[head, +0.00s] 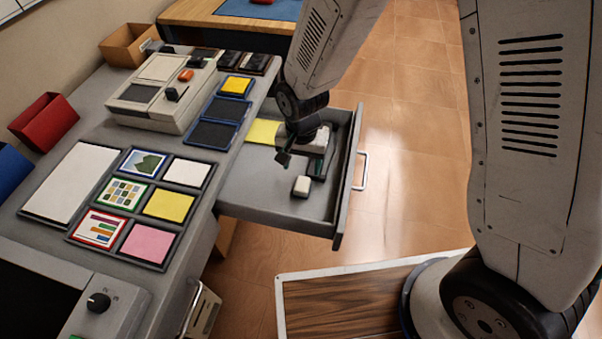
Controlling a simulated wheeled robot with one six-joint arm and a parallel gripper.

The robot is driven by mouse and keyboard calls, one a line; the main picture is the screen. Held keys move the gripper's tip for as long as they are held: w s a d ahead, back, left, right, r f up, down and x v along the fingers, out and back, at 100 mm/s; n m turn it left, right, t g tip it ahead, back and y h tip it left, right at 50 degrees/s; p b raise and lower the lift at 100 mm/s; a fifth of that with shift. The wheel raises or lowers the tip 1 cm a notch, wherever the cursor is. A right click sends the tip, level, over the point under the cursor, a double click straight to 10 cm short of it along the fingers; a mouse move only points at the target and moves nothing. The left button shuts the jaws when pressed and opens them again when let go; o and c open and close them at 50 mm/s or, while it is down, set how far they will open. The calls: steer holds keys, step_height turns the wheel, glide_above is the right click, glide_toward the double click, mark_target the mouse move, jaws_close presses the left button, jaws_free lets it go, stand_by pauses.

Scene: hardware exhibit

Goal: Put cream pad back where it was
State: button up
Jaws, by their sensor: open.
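My gripper (301,163) is open, pointing down inside the pulled-out grey drawer (255,196). A small cream-white block (301,186) lies on the drawer floor just in front of it, and no hold on it shows. A yellow pad (263,131) lies further back in the drawer, partly hidden by my arm. On the desk, a dark tray holds a pale white or cream pad (188,172), a yellow pad (168,205) and a pink pad (148,243), beside several framed picture cards. I cannot tell which pale item is the cream pad.
A large white sheet (75,181) lies in a tray at the desk's left. A beige device (165,90) and black, blue-framed pads (213,134) stand behind. The drawer's front wall and handle (361,170) stick out over open floor. A wood-topped platform (340,305) is at the bottom.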

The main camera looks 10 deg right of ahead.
steer(key=s+d+r+n, duration=0.1)
steer(key=s+d+r, duration=0.1)
steer(key=d+r, duration=0.6)
steer(key=s+d+r+n, duration=0.15)
steer(key=d+r, duration=0.25)
steer(key=r, duration=0.7)
steer(key=s+d+r, duration=0.4)
steer(key=s+r, duration=0.1)
steer(key=s, duration=0.2)
steer(key=s+d+r+n+t, duration=0.1)
steer(key=s+d+r, duration=0.4)
steer(key=s, duration=0.3)
steer(key=shift+s+r, duration=0.15)
steer(key=shift+s, duration=0.15)
steer(key=shift+n, duration=0.25)
